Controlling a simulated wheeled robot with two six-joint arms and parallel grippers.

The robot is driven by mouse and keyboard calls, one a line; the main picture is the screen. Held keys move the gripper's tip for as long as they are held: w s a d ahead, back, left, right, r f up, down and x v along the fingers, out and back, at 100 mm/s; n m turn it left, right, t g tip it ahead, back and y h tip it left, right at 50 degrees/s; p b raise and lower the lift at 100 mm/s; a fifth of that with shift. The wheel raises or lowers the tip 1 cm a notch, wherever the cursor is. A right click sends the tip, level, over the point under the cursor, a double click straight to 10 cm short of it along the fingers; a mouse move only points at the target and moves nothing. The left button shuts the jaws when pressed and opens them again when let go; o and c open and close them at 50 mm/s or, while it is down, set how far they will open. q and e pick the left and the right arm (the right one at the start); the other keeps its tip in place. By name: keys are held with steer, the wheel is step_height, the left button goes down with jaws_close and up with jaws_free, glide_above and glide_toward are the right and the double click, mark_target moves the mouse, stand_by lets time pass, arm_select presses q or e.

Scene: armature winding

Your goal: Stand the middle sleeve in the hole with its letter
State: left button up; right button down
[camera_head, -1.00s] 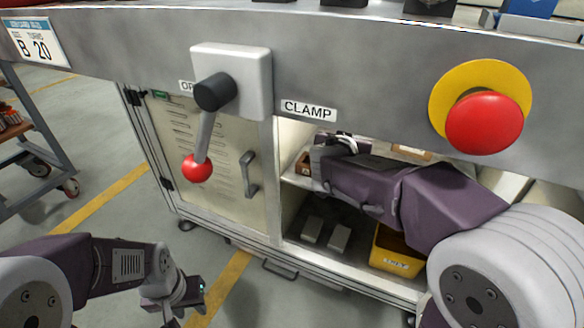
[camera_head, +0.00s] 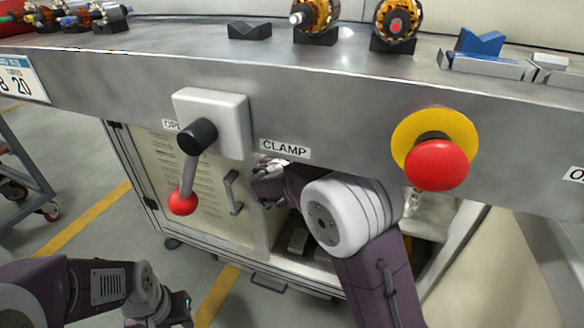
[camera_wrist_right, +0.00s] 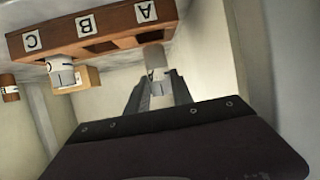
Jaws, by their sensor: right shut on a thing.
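In the right wrist view a reddish-brown wooden rack (camera_wrist_right: 110,33) carries white labels C, B and A, with dark holes beside them. My right gripper (camera_wrist_right: 157,82) is shut on a pale grey sleeve (camera_wrist_right: 154,57) with a white band; its mark is too small to read surely. The sleeve is close to the rack's A end; I cannot tell whether they touch. A white-banded sleeve (camera_wrist_right: 61,72) is near C, and a brown one (camera_wrist_right: 9,88) is at the left edge. In the head view my right gripper (camera_head: 266,172) is at the cabinet opening. My left gripper (camera_head: 180,312) hangs low left, its fingers unclear.
The bench front carries a clamp lever (camera_head: 188,165) with a red knob and a red emergency button (camera_head: 436,165). The cabinet door (camera_head: 190,185) is left of the opening. Armatures (camera_head: 316,18) stand on the bench top (camera_head: 200,52). A pale wall is close right of the sleeve.

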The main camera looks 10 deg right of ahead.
steer(key=shift+f+b, duration=0.4)
steer(key=shift+f, duration=1.6)
steer(key=shift+f+b, duration=0.2)
steer(key=shift+b, duration=0.15)
steer(key=c, duration=1.1)
jaws_free()
